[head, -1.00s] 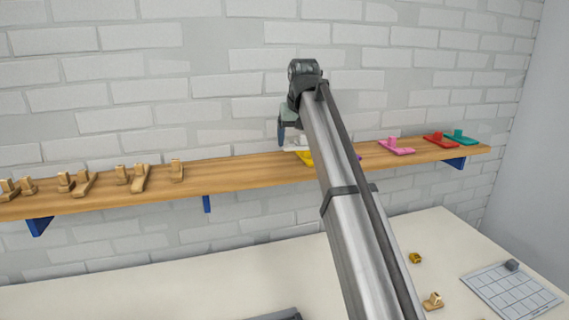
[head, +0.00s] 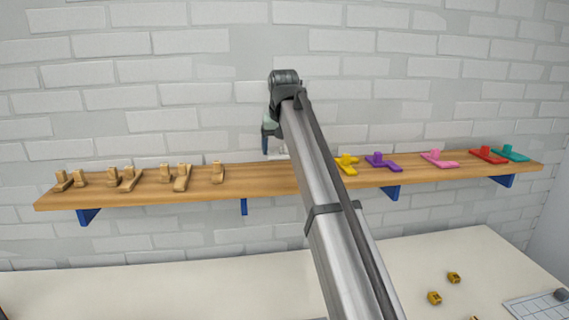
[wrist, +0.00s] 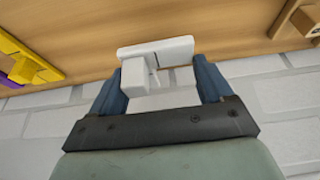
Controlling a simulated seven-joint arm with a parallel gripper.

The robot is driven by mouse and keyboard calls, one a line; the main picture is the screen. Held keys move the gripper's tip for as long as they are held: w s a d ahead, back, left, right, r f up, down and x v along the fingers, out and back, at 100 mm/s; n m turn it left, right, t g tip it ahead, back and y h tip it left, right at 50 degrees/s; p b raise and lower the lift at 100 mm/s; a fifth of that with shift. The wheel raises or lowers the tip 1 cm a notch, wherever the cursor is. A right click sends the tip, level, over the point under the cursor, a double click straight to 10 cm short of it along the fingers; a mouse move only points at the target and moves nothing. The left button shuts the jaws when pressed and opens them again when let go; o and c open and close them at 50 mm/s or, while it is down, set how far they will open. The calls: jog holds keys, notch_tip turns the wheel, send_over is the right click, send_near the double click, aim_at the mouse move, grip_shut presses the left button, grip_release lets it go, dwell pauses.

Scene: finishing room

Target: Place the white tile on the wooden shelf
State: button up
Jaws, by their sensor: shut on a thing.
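The white tile (wrist: 158,62) is an angular piece with a flat bar and a raised block, held between the two blue fingers of my gripper (wrist: 157,80). In the head view a sliver of the white tile (head: 279,151) shows beside my gripper (head: 267,143), mostly hidden by my arm. The wooden shelf (head: 250,181) runs along the brick wall, and its surface (wrist: 200,17) fills the top of the wrist view. The tile is at the shelf's edge in the wrist view; I cannot tell whether it touches the wood.
On the shelf, several wooden pieces (head: 128,177) stand left. Yellow (head: 346,162), purple (head: 380,161), pink (head: 438,158), red (head: 488,155) and teal (head: 510,153) pieces stand right. Bare shelf lies between the groups. Small dark-yellow pieces (head: 434,298) lie on the pale table (head: 200,290) below.

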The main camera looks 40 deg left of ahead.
aim_at(280, 173)
jog(key=shift+f, duration=2.55)
jog(key=shift+f, duration=0.15)
jog(key=o, duration=1.2)
jog(key=v, duration=1.2)
jog(key=shift+r, duration=0.2)
